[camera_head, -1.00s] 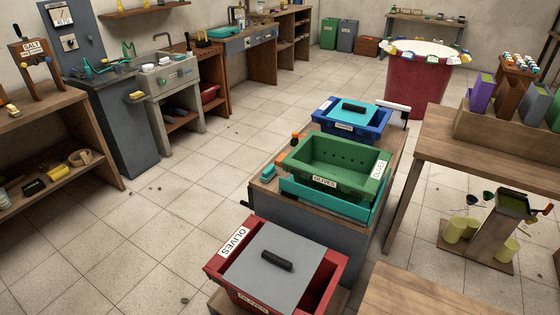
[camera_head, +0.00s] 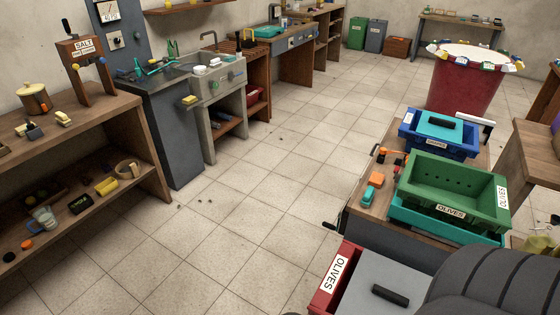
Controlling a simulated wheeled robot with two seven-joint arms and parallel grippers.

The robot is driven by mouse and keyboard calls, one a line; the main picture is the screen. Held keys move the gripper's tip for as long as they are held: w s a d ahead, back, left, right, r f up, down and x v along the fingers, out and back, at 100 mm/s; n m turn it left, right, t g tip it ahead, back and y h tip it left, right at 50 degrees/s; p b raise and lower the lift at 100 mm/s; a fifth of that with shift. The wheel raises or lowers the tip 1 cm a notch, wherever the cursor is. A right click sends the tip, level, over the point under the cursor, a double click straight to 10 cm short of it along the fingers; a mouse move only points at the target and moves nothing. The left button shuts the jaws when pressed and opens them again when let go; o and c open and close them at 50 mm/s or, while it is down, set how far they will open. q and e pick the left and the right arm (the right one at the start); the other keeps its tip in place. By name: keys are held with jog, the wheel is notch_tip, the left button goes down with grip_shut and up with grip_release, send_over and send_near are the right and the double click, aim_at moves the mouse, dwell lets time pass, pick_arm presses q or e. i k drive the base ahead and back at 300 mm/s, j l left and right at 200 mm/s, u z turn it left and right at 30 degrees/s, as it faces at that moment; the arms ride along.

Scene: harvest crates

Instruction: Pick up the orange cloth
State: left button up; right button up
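A small orange item (camera_head: 375,179) lies on the left side of the wooden-topped cart, beside the green crate. It is too small to tell whether it is the orange cloth. Another small orange thing (camera_head: 27,244) is on the lower shelf at the far left, also too small to identify. No other candidate for the cloth is clear. Neither of my grippers shows in the head view.
The cart carries a green olives crate (camera_head: 447,180) in a teal one and a blue crate (camera_head: 408,139). A red olives crate (camera_head: 328,282) with a grey lid is nearest. Wooden shelving (camera_head: 120,119) stands left.

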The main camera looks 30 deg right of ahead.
aim_at(376, 180)
jog(key=i+j+u, duration=0.15)
jog(key=i, duration=0.3)
jog(key=i+j+u, duration=0.1)
jog(key=i+j, duration=0.15)
jog(key=i, duration=0.15)
jog(key=i+j+u, duration=0.15)
jog(key=i, duration=0.3)
jog(key=i+l+z, duration=0.15)
jog(key=i+z, duration=0.15)
jog(key=z, duration=0.2)
jog(key=i+z, duration=0.3)
jog(key=z, duration=0.15)
jog(key=i+z, duration=0.35)
jog(key=z, duration=0.15)
jog(key=i+j+z, duration=0.25)
jog(key=z, duration=0.2)
jog(key=i+z, duration=0.25)
jog(key=z, duration=0.25)
jog(key=i+j+z, duration=0.1)
jog(key=i+z, duration=0.2)
jog(key=z, duration=0.2)
jog(key=i+j+z, duration=0.15)
jog(key=z, duration=0.35)
jog(key=i+j+z, duration=0.3)
jog(key=z, duration=0.2)
jog(key=i+j+z, duration=0.45)
jog(key=j, duration=0.25)
jog(key=k, duration=0.05)
